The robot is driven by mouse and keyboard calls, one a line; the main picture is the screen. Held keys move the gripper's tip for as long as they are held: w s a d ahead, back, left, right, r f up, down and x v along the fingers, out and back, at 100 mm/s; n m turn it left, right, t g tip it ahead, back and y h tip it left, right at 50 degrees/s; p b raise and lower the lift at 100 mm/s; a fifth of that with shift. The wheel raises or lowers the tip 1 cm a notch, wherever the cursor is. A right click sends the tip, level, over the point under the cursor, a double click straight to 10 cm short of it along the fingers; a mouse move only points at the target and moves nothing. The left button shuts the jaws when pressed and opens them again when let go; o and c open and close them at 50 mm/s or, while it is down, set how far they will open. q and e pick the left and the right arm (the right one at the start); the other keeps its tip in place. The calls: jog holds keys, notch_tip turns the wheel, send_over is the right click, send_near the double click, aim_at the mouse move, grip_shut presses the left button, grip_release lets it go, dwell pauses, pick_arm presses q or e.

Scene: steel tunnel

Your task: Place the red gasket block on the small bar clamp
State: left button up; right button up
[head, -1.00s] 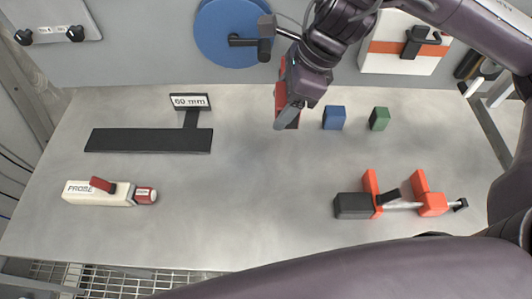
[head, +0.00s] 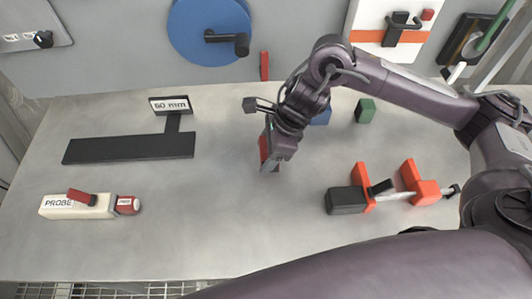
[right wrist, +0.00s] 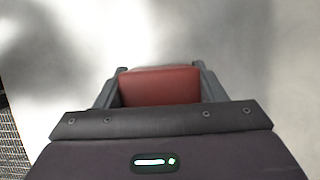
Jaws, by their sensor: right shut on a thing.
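My right gripper (head: 272,165) is shut on the red gasket block (head: 263,148), over the middle of the table. The right wrist view shows the red block (right wrist: 160,86) between the two fingers, with its lower part hidden by the gripper body. The small bar clamp (head: 412,182), with orange jaws, a black end block and a pale bar, lies on the table to the right of the gripper. The block is apart from the clamp. How high the block is above the table is hard to tell. My left gripper is not in view.
A blue block (head: 321,117), partly hidden by my arm, and a green block (head: 365,110) stand behind. A black 60 mm gauge (head: 130,147) and a white probe (head: 78,205) lie at left. The table (head: 215,225) is clear between the probe and clamp.

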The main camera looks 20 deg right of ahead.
jog(key=shift+f, duration=0.85)
jog(key=shift+f, duration=0.15)
jog(key=o, duration=1)
jog(key=shift+o, duration=0.2)
